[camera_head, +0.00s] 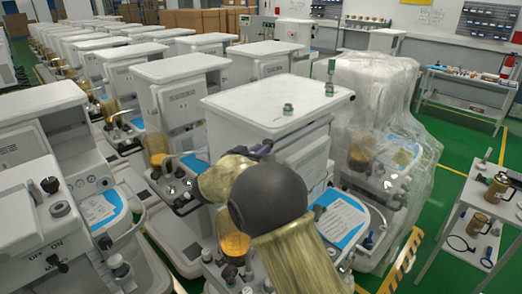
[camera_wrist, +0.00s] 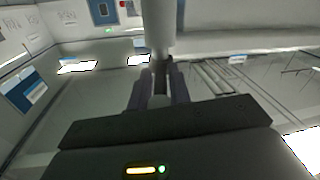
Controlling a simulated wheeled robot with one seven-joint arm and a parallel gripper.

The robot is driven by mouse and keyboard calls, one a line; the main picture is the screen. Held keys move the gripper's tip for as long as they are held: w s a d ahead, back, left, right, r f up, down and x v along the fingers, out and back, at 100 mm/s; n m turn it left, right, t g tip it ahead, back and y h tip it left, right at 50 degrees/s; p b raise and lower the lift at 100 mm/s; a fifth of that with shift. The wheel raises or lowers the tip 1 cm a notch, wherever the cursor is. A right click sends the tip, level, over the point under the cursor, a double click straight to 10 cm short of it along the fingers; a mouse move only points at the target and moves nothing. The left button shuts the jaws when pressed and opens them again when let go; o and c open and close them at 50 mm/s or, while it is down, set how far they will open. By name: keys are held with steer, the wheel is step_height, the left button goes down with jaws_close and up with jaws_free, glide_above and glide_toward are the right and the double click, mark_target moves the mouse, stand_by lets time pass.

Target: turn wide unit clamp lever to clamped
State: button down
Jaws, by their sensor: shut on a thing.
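The wide unit (camera_head: 265,100) appears to be the large white cart in the middle of the head view; its clamp lever is hidden there behind my arm. My gripper (camera_wrist: 160,78) shows in the wrist view with its two dark fingers on either side of a pale upright bar (camera_wrist: 160,30). The bar looks like the clamp lever, and the fingers are shut on it.
A plastic-wrapped cart (camera_head: 372,95) stands close on the right. More white carts (camera_head: 180,75) crowd the left and back. A grey trolley (camera_head: 462,205) with bronze containers stands at far right.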

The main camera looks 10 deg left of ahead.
steer(key=c, duration=1.5)
jaws_free()
steer(key=shift+a, duration=0.1)
steer(key=shift+o, duration=0.2)
steer(key=shift+s, duration=0.1)
steer(key=b+v, duration=0.7)
steer(key=v, duration=1)
steer(key=shift+a, duration=0.1)
